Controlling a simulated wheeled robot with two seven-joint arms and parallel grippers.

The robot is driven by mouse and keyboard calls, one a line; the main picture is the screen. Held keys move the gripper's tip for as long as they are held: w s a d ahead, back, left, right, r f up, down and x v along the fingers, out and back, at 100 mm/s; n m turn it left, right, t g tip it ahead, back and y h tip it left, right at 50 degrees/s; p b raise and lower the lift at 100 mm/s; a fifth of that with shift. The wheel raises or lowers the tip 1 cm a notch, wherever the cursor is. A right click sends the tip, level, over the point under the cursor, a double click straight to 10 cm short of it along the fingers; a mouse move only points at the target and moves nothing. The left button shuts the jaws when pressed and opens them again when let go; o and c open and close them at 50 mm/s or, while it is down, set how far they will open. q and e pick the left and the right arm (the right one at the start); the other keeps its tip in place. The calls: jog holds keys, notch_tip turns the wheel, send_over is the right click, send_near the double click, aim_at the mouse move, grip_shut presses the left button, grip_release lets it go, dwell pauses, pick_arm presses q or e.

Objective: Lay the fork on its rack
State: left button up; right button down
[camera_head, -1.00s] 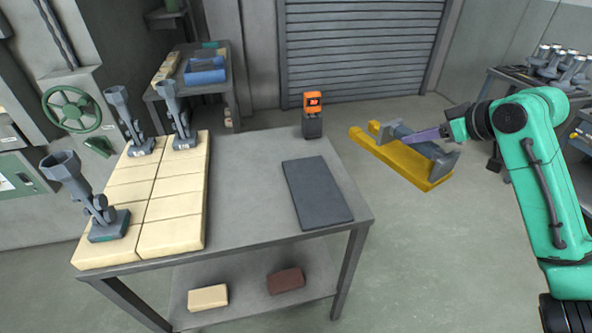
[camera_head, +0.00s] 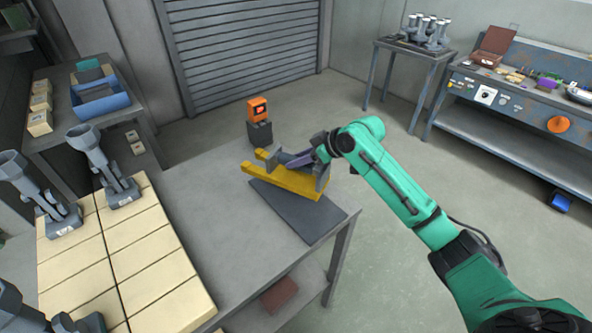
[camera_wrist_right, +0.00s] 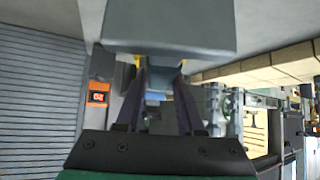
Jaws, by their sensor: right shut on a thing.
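The fork (camera_head: 300,184) has long yellow tines and a grey bracket with a grey bar between its ends. My right gripper (camera_head: 299,161) is shut on the grey bar. In the right wrist view, the gripper's fingers (camera_wrist_right: 157,105) reach toward a grey block of the fork (camera_wrist_right: 170,30). The fork appears over the far edge of a dark flat slab (camera_head: 293,210) on the table; I cannot tell the gap beneath it. No other clear rack for the fork shows, and I cannot tell whether this slab is it. My left gripper is not in view.
An orange-and-black device (camera_head: 259,118) stands behind the fork. Cream blocks (camera_head: 150,262) with grey upright fixtures (camera_head: 105,165) fill the table's left side. The grey tabletop (camera_head: 205,200) is bare between blocks and slab. A workbench (camera_head: 510,95) stands far right.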

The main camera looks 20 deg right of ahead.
aim_at(296, 175)
jog(key=f, duration=0.2)
jog(key=shift+a+f, duration=0.3)
jog(key=f, duration=0.1)
jog(key=f+p, duration=0.1)
jog(key=shift+s+d+f, duration=0.15)
jog(key=shift+d+f, duration=0.15)
jog(key=shift+f, duration=0.15)
jog(key=c, duration=0.5)
grip_release()
jog(key=shift+a, duration=0.1)
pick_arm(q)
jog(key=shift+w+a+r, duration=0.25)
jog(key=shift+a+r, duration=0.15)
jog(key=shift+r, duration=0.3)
